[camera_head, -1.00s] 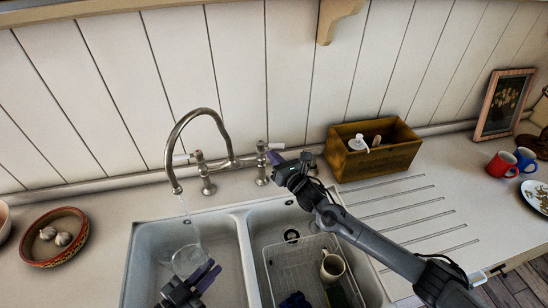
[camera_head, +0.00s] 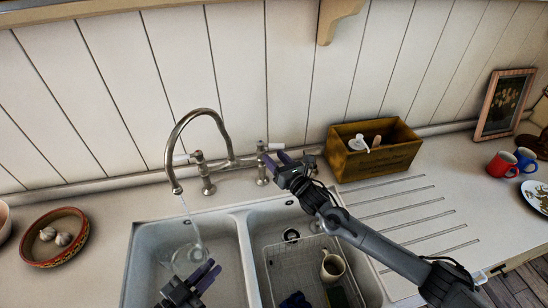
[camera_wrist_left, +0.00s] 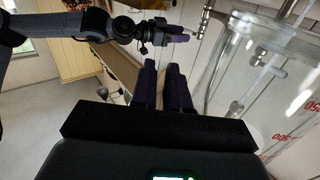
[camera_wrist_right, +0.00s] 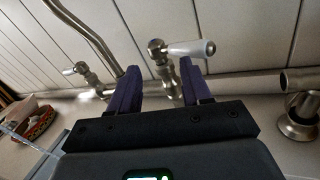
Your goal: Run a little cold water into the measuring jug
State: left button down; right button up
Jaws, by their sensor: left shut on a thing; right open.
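The clear glass measuring jug (camera_head: 187,262) is in the left sink bowl under the spout. In the left wrist view the jug (camera_wrist_left: 240,75) shows red markings, right of the fingers. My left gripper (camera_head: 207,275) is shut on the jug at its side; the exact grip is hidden. A thin stream of water (camera_head: 188,208) runs from the bridge tap (camera_head: 176,187) down to the jug. The right-hand tap lever (camera_wrist_right: 190,48) has a white handle. My right gripper (camera_wrist_right: 160,85) is open, with this lever beyond and between its fingers; contact is unclear. The other lever (camera_wrist_right: 75,70) is further left.
The right sink bowl holds a wire rack (camera_head: 275,262) with a cream mug (camera_head: 332,266). A wooden box (camera_head: 385,158) stands on the counter close to my right arm. A bowl of garlic (camera_head: 58,255) stands left of the sink.

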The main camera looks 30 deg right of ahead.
jog(key=s+d, duration=0.1)
jog(key=s, duration=0.9)
jog(key=shift+s, duration=0.4)
jog(key=shift+d+m, duration=0.1)
jog(key=shift+m, duration=0.2)
jog(key=c, duration=0.5)
jog(key=d+m+h, duration=0.2)
jog(key=d+r+m+h, duration=0.1)
jog(key=d+m+h, duration=0.1)
jog(key=m, duration=0.1)
jog(key=d+m+h, duration=0.2)
jog(key=shift+w+d+r+t+h, duration=0.2)
jog(key=shift+d+r+t+h, duration=0.1)
jog(key=shift+d, duration=0.05)
grip_shut()
jog(key=m+g+h, duration=0.5)
jog(key=m+g, duration=0.1)
jog(key=m, duration=1.1)
send_near(271, 146)
jog(key=s+a, duration=0.3)
jog(key=s, duration=0.4)
jog(key=x, duration=0.9)
jog(key=r+x, duration=0.1)
jog(key=x, duration=0.4)
jog(key=shift+d, duration=0.1)
